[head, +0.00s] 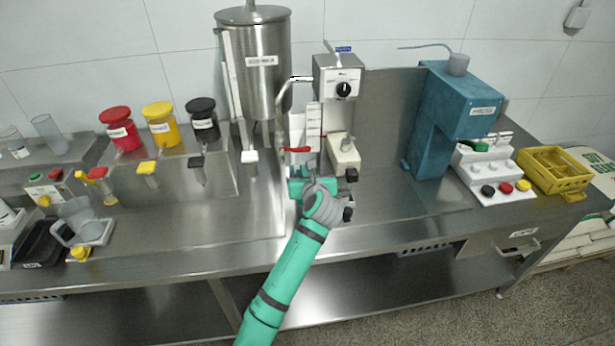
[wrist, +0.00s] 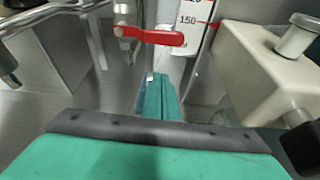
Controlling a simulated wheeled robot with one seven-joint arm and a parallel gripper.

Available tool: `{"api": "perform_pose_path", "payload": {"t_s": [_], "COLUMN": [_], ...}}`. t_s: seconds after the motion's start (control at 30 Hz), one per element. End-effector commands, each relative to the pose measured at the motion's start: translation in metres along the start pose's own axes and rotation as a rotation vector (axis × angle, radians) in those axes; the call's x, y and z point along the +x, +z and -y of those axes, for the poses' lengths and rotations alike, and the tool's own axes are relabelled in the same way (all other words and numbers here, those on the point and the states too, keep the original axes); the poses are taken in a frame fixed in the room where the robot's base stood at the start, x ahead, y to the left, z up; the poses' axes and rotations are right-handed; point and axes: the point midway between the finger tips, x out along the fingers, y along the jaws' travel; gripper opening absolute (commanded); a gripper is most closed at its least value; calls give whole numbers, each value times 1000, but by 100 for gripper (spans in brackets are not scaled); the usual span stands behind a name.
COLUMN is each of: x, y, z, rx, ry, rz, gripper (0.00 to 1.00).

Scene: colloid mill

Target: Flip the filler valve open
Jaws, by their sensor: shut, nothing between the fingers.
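The filler valve has a red lever handle (head: 297,150) in the middle of the head view, in front of the steel hopper. In the wrist view the red lever (wrist: 155,37) lies about level, its left end at a metal valve body (wrist: 124,14) and its free end to the right. My gripper (head: 303,170) is just in front of and below the lever. In the wrist view my gripper's green fingers (wrist: 157,92) are together and empty, with their tips below the lever. They look apart from it, but the exact gap is hard to tell.
A white scale (wrist: 195,25) stands behind the lever. A cream machine block (wrist: 265,65) is close on the right, and bent metal pipes (wrist: 50,15) are on the left. The steel hopper (head: 265,55) and the blue machine (head: 455,105) stand farther back. The front of the steel bench is clear.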

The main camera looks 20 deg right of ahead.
Motion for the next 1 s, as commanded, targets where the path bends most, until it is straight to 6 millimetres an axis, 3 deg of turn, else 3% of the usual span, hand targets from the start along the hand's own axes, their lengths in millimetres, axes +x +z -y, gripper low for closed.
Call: {"api": "perform_pose_path", "payload": {"t_s": [0.03, 0.37, 1.0], "x": [8, -6, -6], "y": [0, 35, 39], "z": [0, 0, -8], "rx": [1, -2, -23], "ry": [0, -1, 2], "rz": [-1, 3, 0], "gripper": [0, 0, 0]}}
